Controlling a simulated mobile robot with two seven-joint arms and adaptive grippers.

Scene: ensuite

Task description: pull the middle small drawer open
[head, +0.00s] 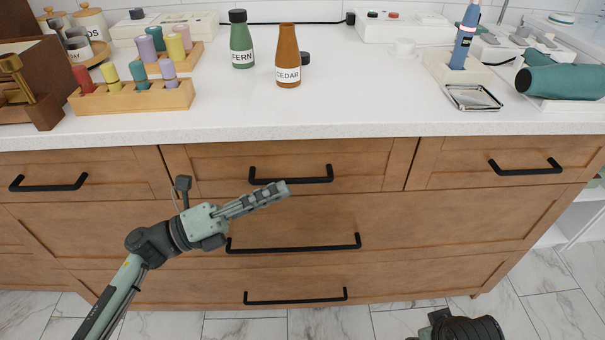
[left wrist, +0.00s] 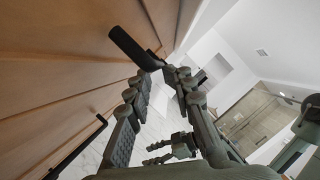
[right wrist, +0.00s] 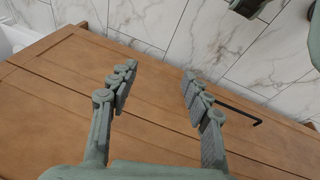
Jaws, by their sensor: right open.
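The middle small drawer (head: 230,165) is in the top row of the wooden cabinet and sits flush with the front. Its black bar handle (head: 290,180) also shows in the left wrist view (left wrist: 130,45). My left gripper (head: 284,188) is at this handle, its fingertips just below the bar in the head view. In the left wrist view its fingers are apart, with the bar close by the fingertips; contact cannot be told. My right gripper (right wrist: 160,82) is open and empty, facing the wooden front; only its dark arm part shows low in the head view.
Two wide drawers below have long black handles (head: 295,248) (head: 296,300). Small drawers flank the middle one, with handles left (head: 48,187) and right (head: 525,170). The white countertop (head: 350,110) holds bottles, peg racks and devices. Marble floor (head: 335,325) lies in front.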

